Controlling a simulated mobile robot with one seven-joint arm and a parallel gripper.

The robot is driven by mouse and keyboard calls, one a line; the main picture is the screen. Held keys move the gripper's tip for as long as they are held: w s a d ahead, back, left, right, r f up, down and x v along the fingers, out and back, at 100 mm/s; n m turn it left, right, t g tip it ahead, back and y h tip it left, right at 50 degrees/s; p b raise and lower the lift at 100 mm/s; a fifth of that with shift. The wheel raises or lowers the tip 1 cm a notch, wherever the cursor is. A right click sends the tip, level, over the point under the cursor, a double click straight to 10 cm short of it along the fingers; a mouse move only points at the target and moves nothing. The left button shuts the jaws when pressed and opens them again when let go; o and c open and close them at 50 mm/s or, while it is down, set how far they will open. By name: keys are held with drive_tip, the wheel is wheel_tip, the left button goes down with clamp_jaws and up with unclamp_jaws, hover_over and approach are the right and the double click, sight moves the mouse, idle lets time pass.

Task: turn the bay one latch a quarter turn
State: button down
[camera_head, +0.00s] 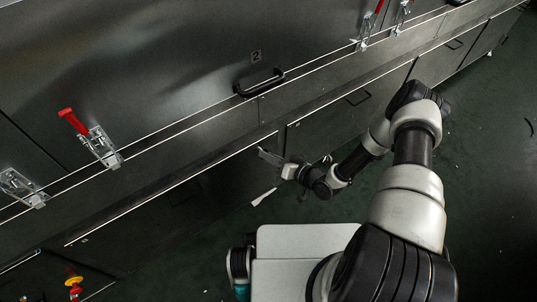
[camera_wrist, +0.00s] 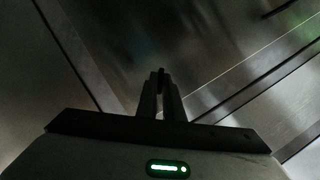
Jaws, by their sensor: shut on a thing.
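My gripper (camera_head: 268,157) is low in front of the dark metal cabinet wall, near a vertical panel seam, in the head view. In the wrist view its two dark fingers (camera_wrist: 160,88) are close together, shut on a small dark part (camera_wrist: 161,73) between the tips. The part is mostly hidden by the fingers and the picture is dark, so I cannot tell its shape or turn angle. No latch marked as bay one can be made out. The panel above carries a "2" label (camera_head: 256,56) and a black bar handle (camera_head: 260,82).
Toggle clamps, one with a red handle (camera_head: 88,135) and another at far left (camera_head: 22,187), stick out from the wall. More clamps (camera_head: 365,30) are at the upper right. A yellow and red fitting (camera_head: 74,284) is at lower left. Green floor (camera_head: 480,170) is open at right.

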drive_tip(key=shift+s+a+r+n+t+h+p, duration=0.1)
drive_tip(key=shift+n+t+h+p, duration=0.4)
drive_tip(key=shift+n+h, duration=0.6)
drive_tip(key=shift+s+a+n+t+h+p, duration=0.1)
drive_tip(key=shift+n+t+h+p, duration=0.2)
drive_tip(key=shift+n+h+p, duration=0.8)
drive_tip(key=shift+w+n+y+b, duration=0.1)
drive_tip(key=shift+n+y+b, duration=0.4)
drive_tip(key=shift+n, duration=0.1)
drive_tip(key=c, duration=1.9)
unclamp_jaws()
drive_tip(key=p+v, duration=0.3)
drive_tip(key=v, duration=1.4)
drive_tip(key=shift+s+p, duration=0.25)
drive_tip(key=shift+p, duration=0.05)
